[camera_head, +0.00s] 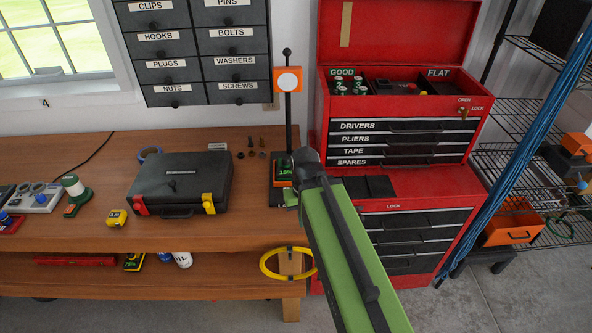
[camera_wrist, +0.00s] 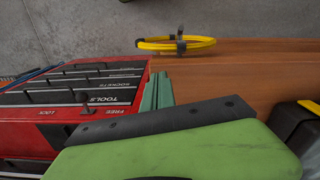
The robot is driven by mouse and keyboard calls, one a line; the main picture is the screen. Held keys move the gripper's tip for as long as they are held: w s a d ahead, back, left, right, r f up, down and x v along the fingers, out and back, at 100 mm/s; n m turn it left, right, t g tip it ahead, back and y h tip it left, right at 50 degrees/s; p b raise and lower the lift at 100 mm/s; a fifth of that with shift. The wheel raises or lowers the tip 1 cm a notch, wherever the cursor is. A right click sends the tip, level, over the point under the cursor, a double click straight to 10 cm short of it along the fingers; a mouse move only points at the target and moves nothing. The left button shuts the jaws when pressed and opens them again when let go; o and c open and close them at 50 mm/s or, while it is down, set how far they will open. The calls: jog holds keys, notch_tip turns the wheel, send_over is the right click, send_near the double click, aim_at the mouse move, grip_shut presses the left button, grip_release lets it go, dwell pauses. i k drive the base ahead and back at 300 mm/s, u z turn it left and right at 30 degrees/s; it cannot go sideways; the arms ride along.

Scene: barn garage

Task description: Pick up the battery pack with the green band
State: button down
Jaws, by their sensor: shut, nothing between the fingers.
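Several small green-topped items (camera_head: 350,88) stand in the GOOD compartment of the red tool chest. My gripper is shut and empty in the wrist view (camera_wrist: 157,92), beside the red cabinet. In the head view my arm mostly hides it.
A black case (camera_head: 180,183) with red and yellow latches lies on the wooden bench (camera_head: 240,222). A yellow ring (camera_head: 268,266) hangs at the bench's end. A red drawer cabinet (camera_head: 440,193) stands right of the bench. Blue cables (camera_head: 517,155) hang beside a wire rack.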

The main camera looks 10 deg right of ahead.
aim_at(284, 168)
jog(key=u, duration=1.9)
jog(key=k, duration=0.9)
jog(key=z, duration=0.5)
jog(key=i, duration=1.7)
jog(key=u, duration=0.1)
